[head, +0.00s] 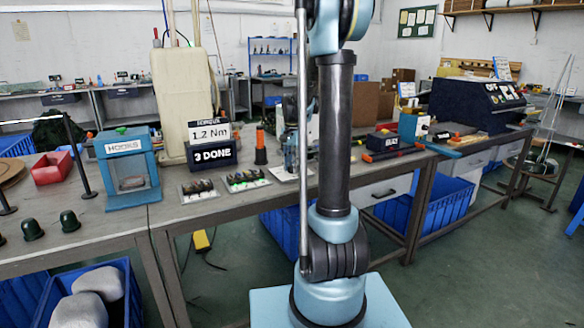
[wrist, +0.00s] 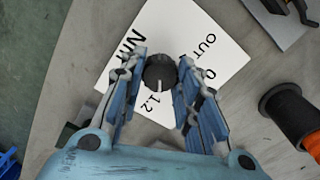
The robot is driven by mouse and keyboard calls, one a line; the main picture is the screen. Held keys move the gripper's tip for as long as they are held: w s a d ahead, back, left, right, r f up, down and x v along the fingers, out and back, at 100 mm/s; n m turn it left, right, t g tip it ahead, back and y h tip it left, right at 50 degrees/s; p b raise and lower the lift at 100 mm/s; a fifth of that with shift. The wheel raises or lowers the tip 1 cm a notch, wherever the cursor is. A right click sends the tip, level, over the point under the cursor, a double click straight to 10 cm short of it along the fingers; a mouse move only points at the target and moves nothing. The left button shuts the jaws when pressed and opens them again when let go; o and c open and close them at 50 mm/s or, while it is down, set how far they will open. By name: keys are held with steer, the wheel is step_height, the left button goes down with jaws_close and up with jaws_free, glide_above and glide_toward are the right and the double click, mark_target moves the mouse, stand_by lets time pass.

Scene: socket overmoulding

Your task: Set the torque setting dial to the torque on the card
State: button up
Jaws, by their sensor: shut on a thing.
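The torque setting dial (wrist: 158,72) is a round black knob with a white pointer line, on a white plate (wrist: 215,30) printed "Nm", "OUT", "0" and "1.2". My gripper (wrist: 162,62) is shut on the dial, with one blue finger at each side. The pointer faces down in the wrist view, towards the "1.2" print. The white plate (head: 284,175) shows in part there, but I cannot make out the dial.
An orange and black spool (wrist: 290,110) stands right of the plate in the wrist view. Trays of small parts (head: 245,181) lie left of the plate in the head view. A blue "HOOKS" box (head: 127,170) is further left. My arm hides part of the bench.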

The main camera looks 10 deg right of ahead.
steer(key=shift+w+m, duration=0.1)
steer(key=shift+m, duration=1.1)
steer(key=o, duration=1.1)
step_height(320, 180, up, 12)
steer(key=shift+f, duration=0.1)
